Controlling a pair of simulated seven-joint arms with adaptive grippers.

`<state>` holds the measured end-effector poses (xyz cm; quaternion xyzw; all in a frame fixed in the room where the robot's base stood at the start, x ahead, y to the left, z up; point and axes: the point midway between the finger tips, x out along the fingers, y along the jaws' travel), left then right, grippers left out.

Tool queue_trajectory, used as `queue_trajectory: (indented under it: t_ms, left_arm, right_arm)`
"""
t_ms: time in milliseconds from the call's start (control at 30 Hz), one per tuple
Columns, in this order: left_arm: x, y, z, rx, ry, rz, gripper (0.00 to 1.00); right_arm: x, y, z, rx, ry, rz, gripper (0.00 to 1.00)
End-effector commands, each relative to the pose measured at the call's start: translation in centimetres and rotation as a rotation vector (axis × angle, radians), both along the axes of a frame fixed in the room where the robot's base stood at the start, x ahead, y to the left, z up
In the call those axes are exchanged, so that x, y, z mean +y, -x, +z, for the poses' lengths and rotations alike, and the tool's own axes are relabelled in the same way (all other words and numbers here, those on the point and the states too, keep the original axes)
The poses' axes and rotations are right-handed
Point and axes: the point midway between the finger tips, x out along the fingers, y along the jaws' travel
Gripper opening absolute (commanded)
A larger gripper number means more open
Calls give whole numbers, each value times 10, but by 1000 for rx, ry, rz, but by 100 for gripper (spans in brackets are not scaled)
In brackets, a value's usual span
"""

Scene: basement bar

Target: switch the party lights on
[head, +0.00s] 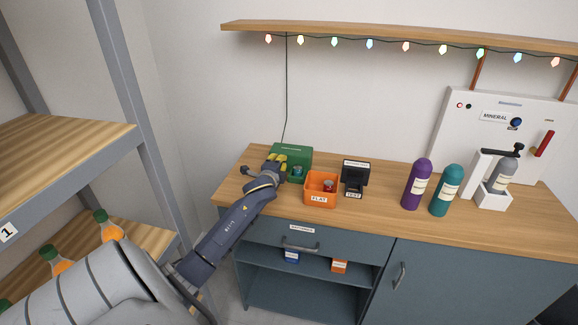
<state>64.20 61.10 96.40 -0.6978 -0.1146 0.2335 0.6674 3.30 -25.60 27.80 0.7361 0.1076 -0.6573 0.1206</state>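The party lights (370,43) are a string of several coloured bulbs along the underside of the wooden wall shelf. The bulbs look pale and bright; I cannot be sure they are lit. A dark cable (286,90) runs down the wall from them to behind a green box (292,151) at the back left of the counter. A small greyish part (297,171) sits on the box's front. My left gripper (281,160), with yellow fingertips, is at the box's left front, partly covering it. Contact and finger opening are unclear. My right gripper is out of view.
Right of the green box stand an orange bin (313,195) labelled FLAT and a black labelled holder (355,177). Purple (417,184) and teal (446,190) bottles and a white MINERAL dispenser (455,125) stand further right. The counter's front middle is clear. A shelf rack (95,137) is at left.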

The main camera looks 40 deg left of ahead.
Motion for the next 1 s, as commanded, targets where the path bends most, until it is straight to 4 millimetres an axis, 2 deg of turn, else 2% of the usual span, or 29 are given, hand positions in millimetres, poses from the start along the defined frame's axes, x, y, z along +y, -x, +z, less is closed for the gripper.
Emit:
queue_trajectory:
  t_ms: [133, 267, 700, 1000]
  left_arm:
    - [-1, 1, 0, 0, 0, 0, 0]
    - [-5, 8, 2, -2, 1, -2, 0]
    - [-32, 55, 11, 0, 0, -2, 0]
    - [-37, 64, 13, 0, -1, -2, 0]
  right_arm:
    - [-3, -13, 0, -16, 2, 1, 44]
    - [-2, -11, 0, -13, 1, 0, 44]
    - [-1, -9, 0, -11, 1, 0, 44]
    - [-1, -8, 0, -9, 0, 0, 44]
